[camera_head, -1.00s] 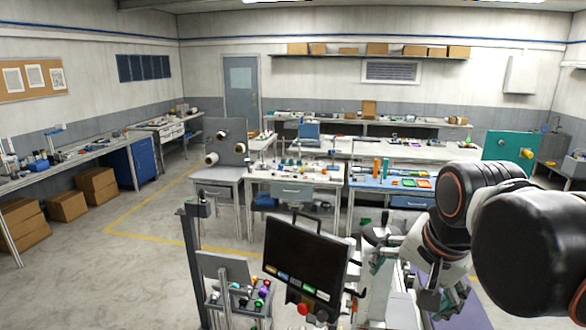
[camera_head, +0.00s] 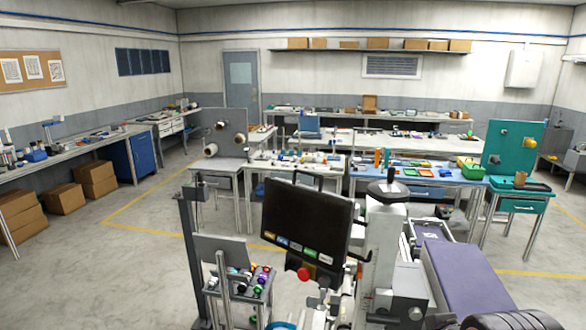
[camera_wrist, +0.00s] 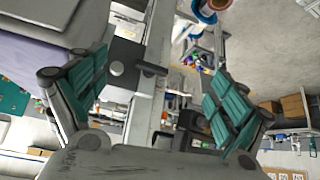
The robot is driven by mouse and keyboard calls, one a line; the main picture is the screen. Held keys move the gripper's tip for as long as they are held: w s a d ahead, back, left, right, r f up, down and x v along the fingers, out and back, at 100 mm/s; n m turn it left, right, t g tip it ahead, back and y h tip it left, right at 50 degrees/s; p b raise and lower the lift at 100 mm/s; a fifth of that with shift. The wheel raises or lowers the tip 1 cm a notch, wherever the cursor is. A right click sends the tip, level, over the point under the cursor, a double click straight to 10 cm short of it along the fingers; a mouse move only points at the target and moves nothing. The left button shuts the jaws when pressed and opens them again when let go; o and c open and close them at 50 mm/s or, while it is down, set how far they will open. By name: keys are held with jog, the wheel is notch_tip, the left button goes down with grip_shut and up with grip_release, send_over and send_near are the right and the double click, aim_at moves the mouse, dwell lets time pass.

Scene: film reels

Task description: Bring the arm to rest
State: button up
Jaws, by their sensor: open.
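My gripper (camera_wrist: 158,105) shows in the wrist view with its two teal-padded fingers spread wide apart. It is open, and nothing is between the pads. Behind it the wrist view shows a grey vertical post and parts of the room, turned and tilted. In the head view my gripper is out of sight. Only a dark rounded piece of my arm shows at the bottom edge of that view, right of centre.
A dark monitor (camera_head: 305,229) stands close in front, beside a small rack (camera_head: 239,287) of coloured items. A purple surface (camera_head: 470,272) is at lower right. Benches, including a teal one (camera_head: 514,190), stand farther back. Grey floor (camera_head: 110,275) is free at left.

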notch_tip(320, 180, down, 17)
jog(key=b, duration=1.5)
jog(key=shift+f, duration=0.15)
